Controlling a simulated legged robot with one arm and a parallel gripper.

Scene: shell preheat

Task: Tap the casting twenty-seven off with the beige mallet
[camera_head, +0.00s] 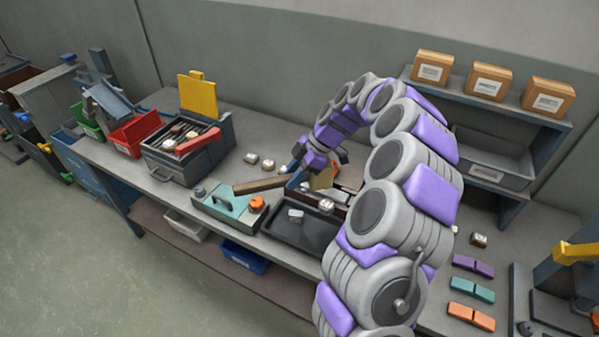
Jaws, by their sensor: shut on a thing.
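My gripper (318,163) is above the middle of the bench, shut on what appears to be the beige mallet. The mallet's beige head (322,179) shows just under the gripper, and a brown handle (262,185) reaches left over the green fixture. The exact grip is hidden. A pale casting (295,215) lies in the dark tray (306,234), and another pale casting (326,205) is at the tray's back edge. More pale castings (251,158) lie behind the handle. Their numbers are too small to read, so I cannot tell which is twenty-seven.
A grey box with a grate (165,165) and raised yellow part (198,98) stands left. The green fixture (225,205) has an orange knob (257,203). Red (133,135) and green bins stand farther left. A shelf with cardboard boxes (488,80) is at back right. Coloured blocks (472,266) lie right.

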